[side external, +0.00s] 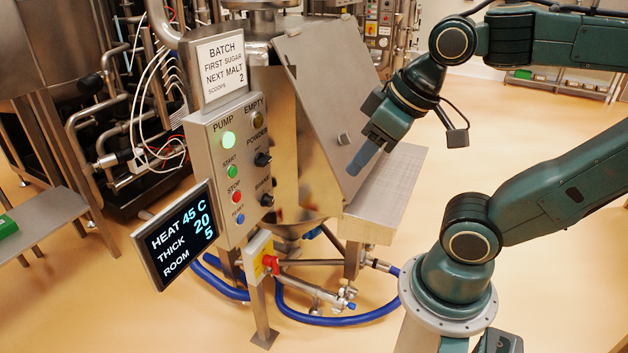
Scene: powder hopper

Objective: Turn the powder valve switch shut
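The powder switch (262,159) is a black rotary knob under the label POWDER on the grey control panel (226,150). Its exact pointer direction is too small to tell. My gripper (360,163) is to the right of the panel, in front of the slanted steel lid of the hopper, well apart from the knob. Its blue-grey fingers point down and left and overlap in this view, so I cannot tell whether they are open or shut. I see nothing held in them.
A second black knob (266,200) sits below the powder switch. Green, red and blue buttons are on the panel's left. The slanted steel lid (325,95) and a steel shelf (385,195) stand beside the panel. A screen (175,240) and a red switch (270,264) are lower.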

